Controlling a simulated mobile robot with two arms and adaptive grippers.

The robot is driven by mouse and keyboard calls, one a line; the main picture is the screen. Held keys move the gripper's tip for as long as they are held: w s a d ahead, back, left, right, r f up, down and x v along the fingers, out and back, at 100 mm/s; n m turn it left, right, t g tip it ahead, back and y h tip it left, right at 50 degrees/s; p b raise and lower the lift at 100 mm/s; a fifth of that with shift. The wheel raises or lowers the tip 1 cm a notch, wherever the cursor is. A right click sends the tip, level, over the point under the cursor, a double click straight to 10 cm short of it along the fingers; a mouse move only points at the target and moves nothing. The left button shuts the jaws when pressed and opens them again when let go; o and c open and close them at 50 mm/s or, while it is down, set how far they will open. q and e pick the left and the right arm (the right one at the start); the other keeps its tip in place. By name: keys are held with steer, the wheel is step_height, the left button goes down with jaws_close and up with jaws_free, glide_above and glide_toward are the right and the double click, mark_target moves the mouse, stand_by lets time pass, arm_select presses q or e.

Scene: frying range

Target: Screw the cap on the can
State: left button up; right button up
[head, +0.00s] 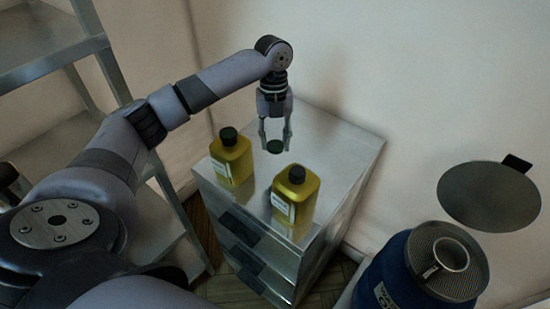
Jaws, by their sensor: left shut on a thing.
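My left gripper (275,136) points down over the metal cabinet top, its fingertips closed around a small dark green cap (275,146). Whether the cap touches the cabinet top is hard to tell. A blue can (387,275) stands at the lower right with a mesh strainer (448,284) on top. My right gripper is not in view.
The metal cabinet (340,150) has drawers at its front and free room on its top at the right and back. A round grey lid (488,198) with a black handle is at the right by the wall. Metal shelving (50,55) stands at the left.

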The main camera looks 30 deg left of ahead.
mark_target(275, 144)
arm_select(q)
step_height(275, 144, up, 10)
steer(key=shift+r, duration=0.25)
stand_by(0.3)
